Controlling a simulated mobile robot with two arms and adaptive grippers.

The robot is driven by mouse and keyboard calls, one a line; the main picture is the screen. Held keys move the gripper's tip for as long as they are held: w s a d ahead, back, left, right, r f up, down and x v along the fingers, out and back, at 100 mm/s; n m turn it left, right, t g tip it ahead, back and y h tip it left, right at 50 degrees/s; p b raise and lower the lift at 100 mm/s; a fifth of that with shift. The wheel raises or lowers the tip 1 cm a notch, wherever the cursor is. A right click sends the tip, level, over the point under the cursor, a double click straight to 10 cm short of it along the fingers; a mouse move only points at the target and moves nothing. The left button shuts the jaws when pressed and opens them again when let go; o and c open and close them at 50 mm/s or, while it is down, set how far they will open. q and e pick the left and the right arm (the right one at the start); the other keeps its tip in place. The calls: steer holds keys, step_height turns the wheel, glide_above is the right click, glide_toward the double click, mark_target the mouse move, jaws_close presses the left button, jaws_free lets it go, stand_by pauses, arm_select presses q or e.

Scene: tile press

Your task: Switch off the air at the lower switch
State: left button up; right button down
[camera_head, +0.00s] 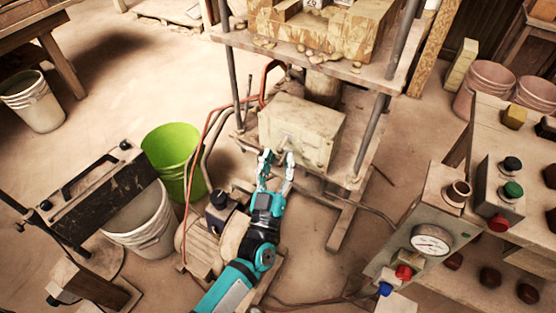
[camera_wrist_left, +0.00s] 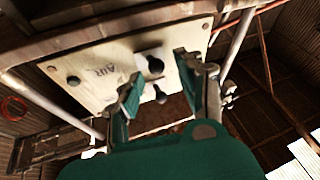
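A pale control box (camera_head: 302,128) sits on the lower shelf of the press frame, with a small light switch part (camera_head: 287,141) on its front. In the left wrist view its plate (camera_wrist_left: 95,75) reads AIR. Two dark rounded knobs show there, an upper one (camera_wrist_left: 155,66) and a lower one (camera_wrist_left: 160,96). My left gripper (camera_head: 275,158) is right in front of the box. In the left wrist view its fingers (camera_wrist_left: 160,70) are apart, one on each side of the knobs. Whether they touch the plate or a knob I cannot tell. My right gripper is not in view.
A gauge panel (camera_head: 430,240) with red and blue knobs stands at right, beside a bench with button boxes (camera_head: 500,185). A green bucket (camera_head: 172,150) and a white bucket (camera_head: 140,220) stand at left. Red hoses (camera_head: 205,130) run beside the press, near my left arm.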

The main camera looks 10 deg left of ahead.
arm_select(q)
steer(key=v, duration=1.1)
steer(key=shift+s+f, duration=0.2)
steer(key=shift+s, duration=0.05)
steer(key=s+a+f+m+g+p, duration=0.1)
steer(key=s+f+g, duration=0.25)
steer(key=f, duration=0.55)
steer(key=s+a+f+m+g+h+p, duration=0.15)
steer(key=f+g, duration=0.25)
steer(key=f, duration=0.6)
steer(key=s+a+f+m+g+y+p, duration=0.1)
steer(key=s+a+f+g, duration=0.15)
steer(key=f, duration=0.65)
steer(key=s+a+f+g+y, duration=0.1)
steer(key=s+a+f+g, duration=0.2)
steer(key=s, duration=0.5)
steer(key=s+a+f+g+y+p, duration=0.1)
steer(key=s+a+f+g, duration=0.3)
steer(key=s+f, duration=0.3)
steer(key=s+a+f+g+y+p, duration=0.1)
steer(key=s+a+f+g, duration=0.2)
steer(key=s, duration=0.7)
step_height(320, 180, down, 2)
steer(key=shift+s+a+f+g, duration=0.1)
steer(key=shift+s+a+g, duration=0.3)
steer(key=shift+a, duration=0.45)
